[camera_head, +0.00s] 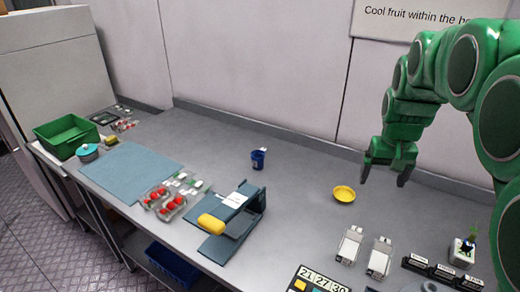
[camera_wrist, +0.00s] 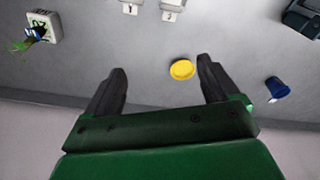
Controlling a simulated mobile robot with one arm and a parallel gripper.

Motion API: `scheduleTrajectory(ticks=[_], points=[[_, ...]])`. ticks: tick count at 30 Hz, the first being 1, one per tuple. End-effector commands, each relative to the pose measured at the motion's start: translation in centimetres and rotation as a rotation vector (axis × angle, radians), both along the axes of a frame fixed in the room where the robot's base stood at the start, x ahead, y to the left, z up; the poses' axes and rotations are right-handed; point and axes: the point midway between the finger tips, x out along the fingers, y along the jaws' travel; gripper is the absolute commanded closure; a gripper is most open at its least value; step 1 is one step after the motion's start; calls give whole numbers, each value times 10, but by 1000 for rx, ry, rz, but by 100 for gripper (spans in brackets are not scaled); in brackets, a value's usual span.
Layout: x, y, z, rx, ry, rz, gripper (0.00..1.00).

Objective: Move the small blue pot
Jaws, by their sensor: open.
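The small blue pot (camera_head: 258,159) stands upright on the grey counter near the back wall, left of my gripper. A small white tag shows at its rim. In the wrist view the blue pot (camera_wrist: 277,88) is at the right, outside my fingers. My gripper (camera_head: 384,178) is open and empty above the right part of the counter. In the wrist view its two dark fingers (camera_wrist: 160,82) are spread apart, with nothing between them.
A blue-grey stand with a yellow roll (camera_head: 211,224) is in front of the pot. Berry punnets (camera_head: 163,200), a blue mat (camera_head: 131,171) and a green crate (camera_head: 66,135) are left. Counter around the pot is mostly clear.

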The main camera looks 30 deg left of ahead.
Motion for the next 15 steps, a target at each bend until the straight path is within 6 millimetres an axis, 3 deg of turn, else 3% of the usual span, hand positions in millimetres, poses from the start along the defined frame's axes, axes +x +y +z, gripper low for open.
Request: scheduleTrajectory(ticks=[15], points=[[73,104,-24,28,-69,136,12]])
